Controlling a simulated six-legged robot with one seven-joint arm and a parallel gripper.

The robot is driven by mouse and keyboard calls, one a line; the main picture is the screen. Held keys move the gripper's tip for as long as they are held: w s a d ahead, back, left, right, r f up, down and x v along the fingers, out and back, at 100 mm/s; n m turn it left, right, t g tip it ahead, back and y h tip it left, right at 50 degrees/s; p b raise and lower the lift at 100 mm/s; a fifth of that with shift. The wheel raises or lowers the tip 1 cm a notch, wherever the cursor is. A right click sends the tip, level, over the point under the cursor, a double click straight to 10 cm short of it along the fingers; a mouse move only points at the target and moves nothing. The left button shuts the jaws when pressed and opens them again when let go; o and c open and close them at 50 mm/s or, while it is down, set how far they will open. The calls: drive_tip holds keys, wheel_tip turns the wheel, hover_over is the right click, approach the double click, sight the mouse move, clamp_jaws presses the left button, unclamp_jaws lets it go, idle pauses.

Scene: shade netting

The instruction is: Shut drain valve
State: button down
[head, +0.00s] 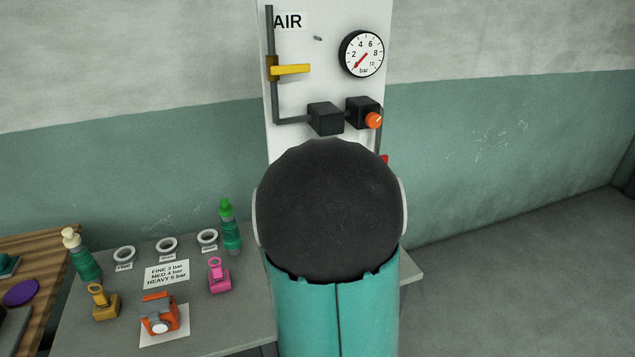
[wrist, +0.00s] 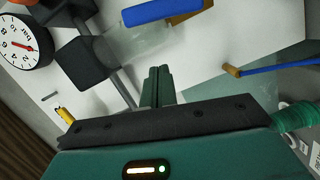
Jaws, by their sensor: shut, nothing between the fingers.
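In the wrist view, a blue lever (wrist: 160,11) on a brass body sits at the top. A second blue lever (wrist: 285,66) with a brass end (wrist: 232,71) reaches in from the right. No label shows which is the drain valve. My gripper (wrist: 158,74) is shut and empty, its fingertips in front of the white panel, below a clear bowl (wrist: 140,42) in the picture and apart from both levers. I cannot tell whether the fingers touch anything. In the head view my arm hides the lower panel, the blue levers and the gripper.
The panel (head: 290,50) carries a yellow lever (head: 291,69), a gauge (head: 361,54), black blocks (head: 325,118) and an orange knob (head: 373,120). A grey table (head: 215,330) at lower left holds bottles (head: 229,232), rings, a pink item (head: 219,279) and an orange device (head: 159,312).

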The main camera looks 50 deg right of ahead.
drive_tip(key=d, duration=0.3)
drive_tip(key=s+d+f, duration=0.1)
drive_tip(key=shift+d, duration=0.2)
drive_tip(key=shift+s+d+r, duration=0.1)
drive_tip(key=shift+s+d, duration=0.15)
drive_tip(key=shift+d, duration=0.1)
